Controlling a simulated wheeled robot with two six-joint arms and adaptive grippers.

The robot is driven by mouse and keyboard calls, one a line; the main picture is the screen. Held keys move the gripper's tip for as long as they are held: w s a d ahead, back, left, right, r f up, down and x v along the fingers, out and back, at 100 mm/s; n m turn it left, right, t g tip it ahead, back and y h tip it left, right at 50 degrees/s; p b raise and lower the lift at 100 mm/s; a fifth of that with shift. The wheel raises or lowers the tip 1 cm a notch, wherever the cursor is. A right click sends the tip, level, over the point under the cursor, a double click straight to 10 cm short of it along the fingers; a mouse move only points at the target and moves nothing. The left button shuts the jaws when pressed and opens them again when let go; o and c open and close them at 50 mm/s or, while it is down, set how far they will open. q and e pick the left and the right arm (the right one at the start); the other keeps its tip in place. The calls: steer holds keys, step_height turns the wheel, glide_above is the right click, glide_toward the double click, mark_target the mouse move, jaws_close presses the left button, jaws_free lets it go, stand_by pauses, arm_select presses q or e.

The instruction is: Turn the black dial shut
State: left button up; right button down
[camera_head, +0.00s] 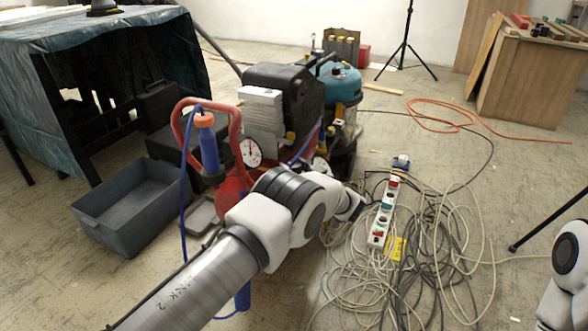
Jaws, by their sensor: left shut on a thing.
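My left arm reaches in from the bottom toward the red compressor (232,185), which has a white round gauge (249,152) on it. The arm's wrist end and left gripper (352,207) show small, in front of the machine and just left of the power strip. The gripper is shut on the black dial, but the fingers are hard to make out. The dial itself is hidden by the gripper and arm, so its turn cannot be read. Only a white link of my right arm shows at the right edge; its gripper is out of view.
A power strip (384,212) lies among tangled cables (420,255) on the floor. A grey bin (128,205) stands at the left, below a covered table (60,60). A teal vacuum (340,85) is behind. A tripod (405,50) and wooden box (528,80) stand farther back.

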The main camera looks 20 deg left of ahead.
arm_select(q)
steer(key=o, duration=1.2)
steer(key=shift+c, duration=0.2)
